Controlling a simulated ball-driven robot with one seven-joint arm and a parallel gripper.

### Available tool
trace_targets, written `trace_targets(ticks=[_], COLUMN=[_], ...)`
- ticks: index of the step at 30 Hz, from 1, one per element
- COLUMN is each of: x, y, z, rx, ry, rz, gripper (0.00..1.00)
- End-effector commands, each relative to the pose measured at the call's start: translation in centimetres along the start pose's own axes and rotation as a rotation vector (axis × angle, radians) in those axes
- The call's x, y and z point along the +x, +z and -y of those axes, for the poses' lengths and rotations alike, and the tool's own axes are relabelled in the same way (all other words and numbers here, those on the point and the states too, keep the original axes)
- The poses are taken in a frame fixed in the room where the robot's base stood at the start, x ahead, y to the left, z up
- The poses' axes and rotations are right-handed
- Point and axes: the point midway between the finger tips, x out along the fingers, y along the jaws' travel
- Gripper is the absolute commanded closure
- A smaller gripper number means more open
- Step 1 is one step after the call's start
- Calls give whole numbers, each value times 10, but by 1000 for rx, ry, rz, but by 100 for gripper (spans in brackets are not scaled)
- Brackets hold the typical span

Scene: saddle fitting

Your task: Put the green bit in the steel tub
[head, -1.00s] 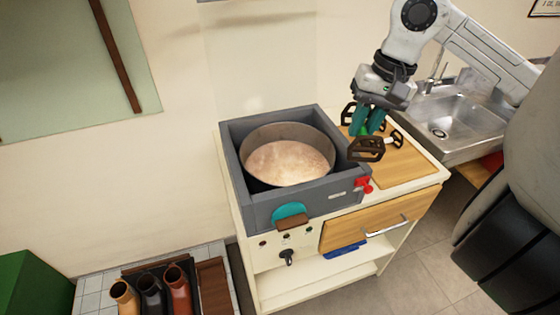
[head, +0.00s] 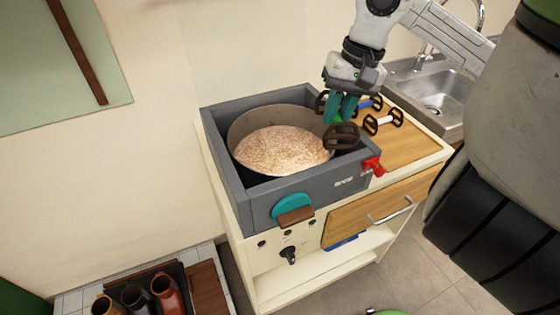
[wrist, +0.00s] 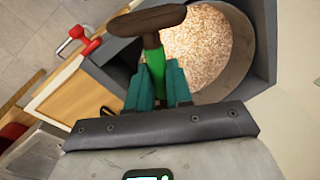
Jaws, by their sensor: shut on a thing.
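The green bit (head: 337,119) has a green bar with dark brown cheek pieces at its ends. My gripper (head: 342,112) is shut on its bar, with teal fingers on either side. The wrist view also shows the green bar (wrist: 152,58) between the fingertips (wrist: 156,84). The bit is held at the right side of the steel tub (head: 240,125), and its near cheek overlaps the grey housing's right edge in the head view. The tub is round, holds a pale speckled filling and sits inside the grey housing. In the wrist view the tub (wrist: 236,70) is right of the bit.
A bit with a white bar (head: 383,121) and one with a blue bar (head: 368,104) lie on the wooden board (head: 410,142), right of the housing (head: 330,183). A red tap (head: 372,166) juts from the housing. A sink (head: 440,95) is behind right. Several boots (head: 165,290) stand lower left.

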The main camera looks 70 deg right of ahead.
Motion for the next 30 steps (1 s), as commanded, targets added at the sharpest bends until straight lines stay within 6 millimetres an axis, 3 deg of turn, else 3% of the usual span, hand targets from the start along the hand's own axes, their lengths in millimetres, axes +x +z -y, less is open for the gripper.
trace_targets(ticks=[1, 3, 11, 22, 30], x=[14, 19, 30, 73, 121], y=[0, 0, -8, -63, -87], z=[-3, -4, 3, 53, 67], rx=[0, 0, -1, -2, 1], ry=[0, 0, -2, -2, -1], rz=[0, 0, 2, 5, 3], gripper=[100, 100, 100, 100, 100])
